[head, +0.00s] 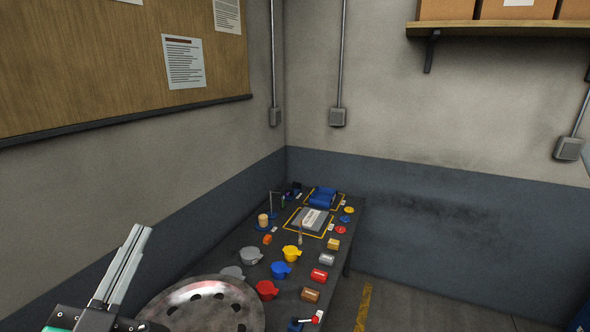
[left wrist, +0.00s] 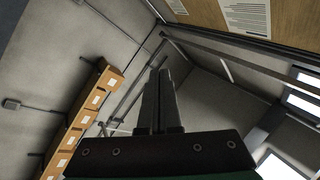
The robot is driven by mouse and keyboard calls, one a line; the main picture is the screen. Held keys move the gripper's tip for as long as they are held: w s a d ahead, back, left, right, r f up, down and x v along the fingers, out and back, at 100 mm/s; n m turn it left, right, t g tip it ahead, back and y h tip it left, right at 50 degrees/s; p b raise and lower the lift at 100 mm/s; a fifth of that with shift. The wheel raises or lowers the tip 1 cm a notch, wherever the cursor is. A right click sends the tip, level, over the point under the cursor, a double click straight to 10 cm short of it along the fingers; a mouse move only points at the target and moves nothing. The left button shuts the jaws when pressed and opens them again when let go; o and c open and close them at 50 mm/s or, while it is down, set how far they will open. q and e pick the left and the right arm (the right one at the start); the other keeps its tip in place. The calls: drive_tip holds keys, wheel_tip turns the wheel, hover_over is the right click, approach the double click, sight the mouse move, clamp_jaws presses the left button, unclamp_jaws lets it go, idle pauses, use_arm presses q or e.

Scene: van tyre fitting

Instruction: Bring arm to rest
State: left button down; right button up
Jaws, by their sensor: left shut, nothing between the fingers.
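My left gripper (head: 141,229) is at the lower left of the head view, with its long grey fingers pointing up. In the left wrist view the left gripper (left wrist: 159,70) has its two fingers together, with nothing between them. It points toward the upper walls and ceiling, apart from any object. My right gripper is not in view.
A dark workbench (head: 225,258) stands along the left wall, with several coloured cups and blocks. A steel wheel disc (head: 170,312) is at the bottom, beside my left gripper. A shelf (head: 500,28) with boxes is at upper right. Floor to the right looks clear.

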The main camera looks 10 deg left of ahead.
use_arm(q)
drive_tip(key=s+d+r+n+t+h+p, duration=0.1)
drive_tip(key=s+d+r+n+p, duration=0.1)
drive_tip(key=r, duration=0.7)
drive_tip(key=s+d+r+n+t+h+p, duration=0.1)
drive_tip(key=s+r+p, duration=0.3)
drive_tip(key=r, duration=0.6)
drive_tip(key=s+d+r+n+t+h+p, duration=0.1)
drive_tip(key=s+d+r+n+t+p, duration=0.1)
drive_tip(key=r+p, duration=0.5)
wheel_tip(320, 180, up, 2)
drive_tip(key=shift+s+d+r+n+t+h, duration=0.2)
drive_tip(key=shift+s+d+n+t+h, duration=0.15)
drive_tip(key=shift+s+d, duration=0.45)
